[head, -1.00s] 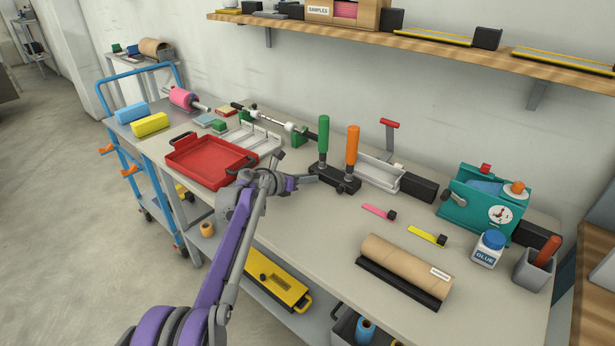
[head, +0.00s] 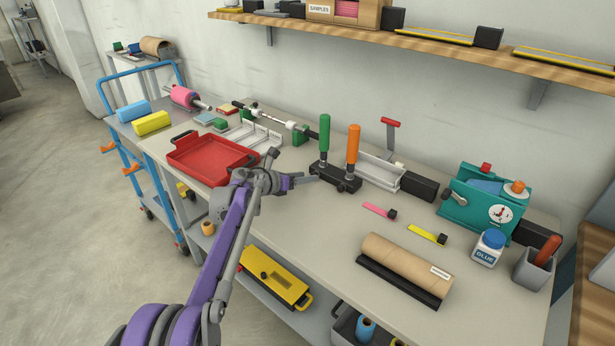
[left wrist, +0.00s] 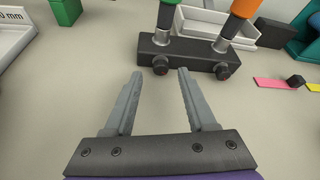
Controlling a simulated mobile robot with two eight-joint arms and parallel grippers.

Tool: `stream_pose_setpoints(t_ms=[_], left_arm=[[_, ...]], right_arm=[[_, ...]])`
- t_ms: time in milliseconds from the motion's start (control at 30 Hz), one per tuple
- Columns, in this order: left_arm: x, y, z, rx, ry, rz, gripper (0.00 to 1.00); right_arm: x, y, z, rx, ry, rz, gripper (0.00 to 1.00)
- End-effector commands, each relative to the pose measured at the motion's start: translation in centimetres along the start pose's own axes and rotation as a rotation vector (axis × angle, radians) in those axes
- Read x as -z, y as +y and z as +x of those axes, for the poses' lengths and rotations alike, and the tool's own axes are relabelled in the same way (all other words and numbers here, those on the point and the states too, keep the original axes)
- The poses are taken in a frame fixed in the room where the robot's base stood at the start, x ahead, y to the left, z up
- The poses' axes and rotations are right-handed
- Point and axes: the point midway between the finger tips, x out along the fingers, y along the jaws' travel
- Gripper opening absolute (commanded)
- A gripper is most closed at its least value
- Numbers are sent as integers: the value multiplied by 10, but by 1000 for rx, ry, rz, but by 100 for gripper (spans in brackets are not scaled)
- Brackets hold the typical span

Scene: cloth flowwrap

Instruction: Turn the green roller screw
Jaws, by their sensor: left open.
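A green-handled roller (head: 324,134) and an orange-handled roller (head: 352,144) stand upright in a black block (head: 335,176) on the bench. The left one, the green roller's screw (left wrist: 160,66), sits below the green handle (left wrist: 167,15); the right screw (left wrist: 222,71) is below the orange one. My left gripper (head: 309,179) is open and empty, close in front of the block. In the left wrist view its fingertips (left wrist: 160,73) point at the green roller's screw, which shows between them.
A red tray (head: 210,158) lies left of the gripper. A pink strip (head: 376,210) and a cardboard tube (head: 406,264) lie to the right. A metal trough (head: 375,171) stands behind the block. The bench in front of the block is clear.

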Motion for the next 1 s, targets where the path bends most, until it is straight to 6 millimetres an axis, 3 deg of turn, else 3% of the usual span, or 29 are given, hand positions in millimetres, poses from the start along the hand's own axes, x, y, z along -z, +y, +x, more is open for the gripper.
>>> stream_pose_setpoints(t_ms=[200,400,567,833,933,1000], left_arm=[[-2,-1,-48,-1,-1,-1,56],[-1,-1,-79,0,0,0,56],[0,0,-89,0,0,0,56],[0,-1,-90,1,0,0,56],[-5,-2,-93,-6,-11,-13,39],[-20,-7,-102,-28,-49,-62,39]], right_arm=[[3,0,-9,0,3,0,50],[4,0,-14,0,5,0,50],[5,0,-16,0,6,0,50],[5,0,-16,0,5,0,50],[5,0,-17,0,6,0,50],[7,0,-23,0,8,0,50]])
